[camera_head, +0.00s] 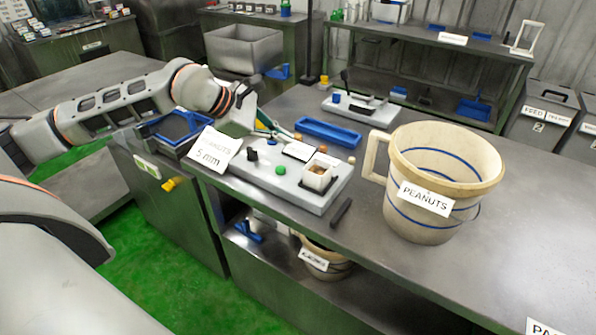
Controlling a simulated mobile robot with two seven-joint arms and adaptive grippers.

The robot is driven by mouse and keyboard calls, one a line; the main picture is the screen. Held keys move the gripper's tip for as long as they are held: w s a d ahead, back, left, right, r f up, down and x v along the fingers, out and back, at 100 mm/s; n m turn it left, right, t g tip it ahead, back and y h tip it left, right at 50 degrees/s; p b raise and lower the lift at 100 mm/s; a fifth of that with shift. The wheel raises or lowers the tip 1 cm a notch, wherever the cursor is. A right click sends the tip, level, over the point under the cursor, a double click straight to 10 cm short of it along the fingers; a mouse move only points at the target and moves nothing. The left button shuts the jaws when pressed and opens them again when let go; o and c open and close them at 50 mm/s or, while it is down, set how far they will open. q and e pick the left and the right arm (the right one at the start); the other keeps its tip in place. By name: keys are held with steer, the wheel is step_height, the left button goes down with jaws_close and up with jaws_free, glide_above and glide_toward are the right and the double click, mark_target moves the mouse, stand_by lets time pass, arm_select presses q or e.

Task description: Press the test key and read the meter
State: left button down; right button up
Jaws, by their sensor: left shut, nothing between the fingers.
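A low grey instrument box (300,192) lies on the bench, left of the large bucket. On its top are a green button (280,170), a black knob (252,155), a blue button (271,141), a small white cup (318,176) with brownish contents and a white label or panel (298,151). I cannot tell which part is the test key, and no meter reading is legible. My left gripper (287,135) is shut and empty, over the box's far edge near the blue button. Whether it touches anything is unclear. My right gripper is not in view.
A bucket marked PEANUTS (426,222) stands right of the box. A white sign reading 5 mm (215,149), a blue-rimmed sieve tray (168,144) and a blue tray (328,133) lie close by. A black bar (341,212) lies before the box.

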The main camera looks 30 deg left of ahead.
arm_select(q)
steer(key=shift+w+a+r+y, duration=0.25)
steer(key=shift+a+y, duration=0.05)
steer(key=shift+a, duration=0.3)
steer(key=shift+w+a+r+y, duration=0.2)
steer(key=shift+a+y, duration=0.1)
steer(key=shift+a, duration=0.3)
steer(key=b, duration=0.5)
glide_above(278, 169)
step_height(278, 169, down, 8)
steer(key=shift+s+d+r, duration=0.1)
steer(key=shift+f, duration=0.4)
steer(key=shift+f+b, duration=0.15)
steer(key=shift+b, duration=0.2)
